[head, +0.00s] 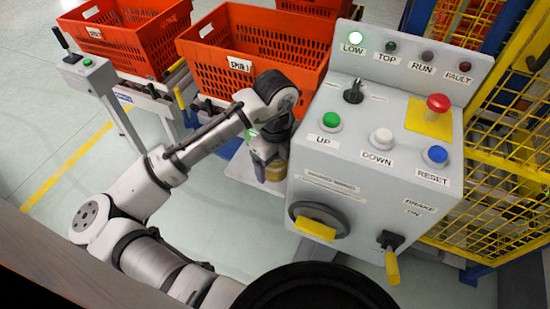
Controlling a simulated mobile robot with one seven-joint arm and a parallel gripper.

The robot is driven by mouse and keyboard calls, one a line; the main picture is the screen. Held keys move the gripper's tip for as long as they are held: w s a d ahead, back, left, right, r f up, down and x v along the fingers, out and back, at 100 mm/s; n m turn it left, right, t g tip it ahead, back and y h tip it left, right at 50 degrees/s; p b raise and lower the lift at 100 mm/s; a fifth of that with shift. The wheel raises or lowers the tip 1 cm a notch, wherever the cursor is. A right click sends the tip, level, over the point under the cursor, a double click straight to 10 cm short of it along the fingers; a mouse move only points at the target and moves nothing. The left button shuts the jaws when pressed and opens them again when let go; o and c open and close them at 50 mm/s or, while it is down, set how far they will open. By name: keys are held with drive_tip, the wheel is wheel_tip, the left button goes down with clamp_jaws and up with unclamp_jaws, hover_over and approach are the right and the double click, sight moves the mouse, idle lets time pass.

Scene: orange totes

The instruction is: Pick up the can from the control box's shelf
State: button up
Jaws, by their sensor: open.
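The control box (375,165) is a grey cabinet on the right of the head view, with a sloped button panel. Its pale shelf (240,170) juts out from its left side. A yellowish can (275,173) stands on the shelf, close to the box's side wall. My gripper (266,156) points down right at the can and overlaps its upper part in the picture. The gripper is open. Its fingers are small and partly hidden, so I cannot tell whether they sit around the can or touch it.
Orange totes (255,50) stand on a conveyor behind my arm, with another tote (128,38) to the left. A small grey pedestal (90,68) stands at the left. Yellow mesh fencing (505,130) closes off the right. The floor at left is clear.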

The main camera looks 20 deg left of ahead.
drive_tip(key=shift+c, duration=0.5)
drive_tip(key=c, duration=1.2)
